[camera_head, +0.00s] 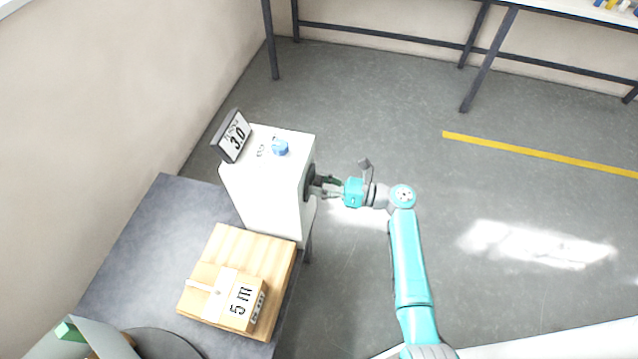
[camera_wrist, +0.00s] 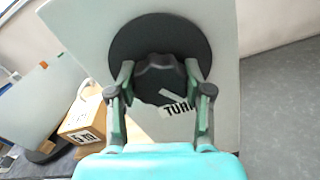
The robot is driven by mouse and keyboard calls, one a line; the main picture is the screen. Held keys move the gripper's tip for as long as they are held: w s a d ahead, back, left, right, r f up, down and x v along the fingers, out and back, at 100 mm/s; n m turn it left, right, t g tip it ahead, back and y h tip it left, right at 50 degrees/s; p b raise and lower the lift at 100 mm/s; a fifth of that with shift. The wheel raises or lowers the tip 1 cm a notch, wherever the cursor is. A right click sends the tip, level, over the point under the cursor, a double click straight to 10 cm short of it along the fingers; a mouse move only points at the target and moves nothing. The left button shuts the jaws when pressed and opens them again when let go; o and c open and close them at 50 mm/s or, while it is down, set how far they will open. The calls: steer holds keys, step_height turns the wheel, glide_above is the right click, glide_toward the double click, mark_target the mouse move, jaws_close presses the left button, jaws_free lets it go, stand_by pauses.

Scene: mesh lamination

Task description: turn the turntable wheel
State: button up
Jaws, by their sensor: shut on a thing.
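The turntable wheel is a dark round disc with a lobed black knob in its middle, in the wrist view (camera_wrist: 160,80). It sits on the side of a white box (camera_head: 268,180), and only its dark edge (camera_head: 309,183) shows in the head view. My gripper (camera_head: 322,186) is at this face, and in the wrist view (camera_wrist: 160,95) its two fingers stand either side of the knob, shut on it. A white label beginning "TUR" shows by the knob, partly hidden by the right finger.
A display reading "3.0" (camera_head: 233,137) and a blue knob (camera_head: 280,147) are on top of the white box. A wooden board (camera_head: 222,243) with a box marked "5 m" (camera_head: 238,300) lies on the grey table (camera_head: 150,230). Floor to the right is clear.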

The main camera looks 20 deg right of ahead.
steer(key=m, duration=0.6)
steer(key=shift+m, duration=0.3)
stand_by(0.4)
steer(key=o, duration=1.2)
steer(key=v, duration=1.2)
steer(key=shift+w, duration=0.1)
